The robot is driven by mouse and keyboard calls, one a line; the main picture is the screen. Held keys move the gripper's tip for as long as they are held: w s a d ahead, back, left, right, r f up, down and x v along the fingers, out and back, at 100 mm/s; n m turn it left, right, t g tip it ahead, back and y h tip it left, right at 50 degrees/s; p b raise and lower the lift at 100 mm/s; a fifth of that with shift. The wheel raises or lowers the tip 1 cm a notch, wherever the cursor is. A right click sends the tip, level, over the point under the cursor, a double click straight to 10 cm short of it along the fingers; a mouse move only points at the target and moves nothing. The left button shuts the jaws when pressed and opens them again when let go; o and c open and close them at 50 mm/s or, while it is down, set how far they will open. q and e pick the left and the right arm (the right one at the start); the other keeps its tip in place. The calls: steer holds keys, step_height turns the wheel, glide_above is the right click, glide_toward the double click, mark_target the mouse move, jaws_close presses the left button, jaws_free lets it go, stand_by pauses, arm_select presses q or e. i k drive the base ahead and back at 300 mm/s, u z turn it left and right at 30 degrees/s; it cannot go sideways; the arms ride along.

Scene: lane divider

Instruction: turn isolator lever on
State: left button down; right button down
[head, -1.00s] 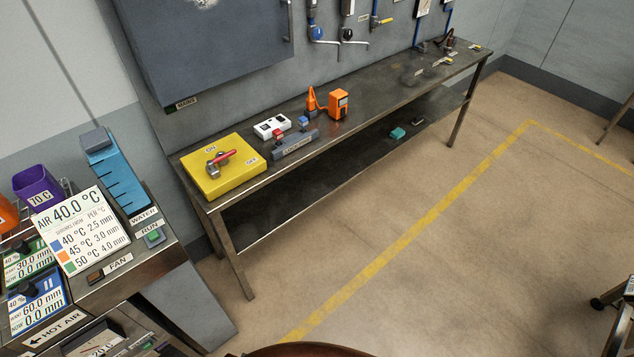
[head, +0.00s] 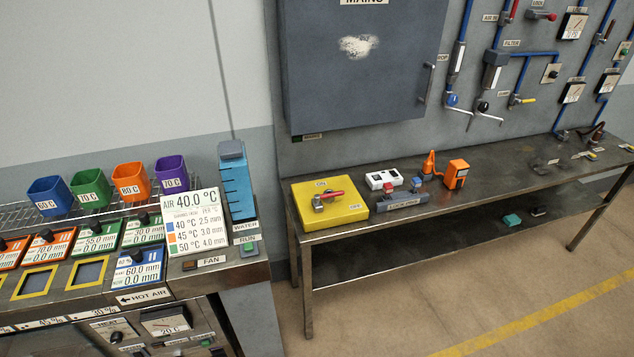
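The yellow isolator box (head: 345,207) sits on the left end of the dark metal bench (head: 480,182). A lever with a red handle (head: 333,195) and a metal hub lies across its top, pointing right. Small labels stand at the box's back and front edges; the back one seems to read ON, but the lettering is too small to be sure. Neither of my grippers shows in the head view.
A grey cabinet marked MAINS (head: 362,65) hangs above the bench. Beside the box are a white socket block (head: 383,179), a grey rail (head: 402,201) and an orange device (head: 456,174). A console (head: 190,262) with coloured bins stands left. Floor in front is open.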

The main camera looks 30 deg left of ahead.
mark_target(317, 197)
steer(key=u, duration=1)
steer(key=k, duration=0.1)
steer(key=u, duration=0.1)
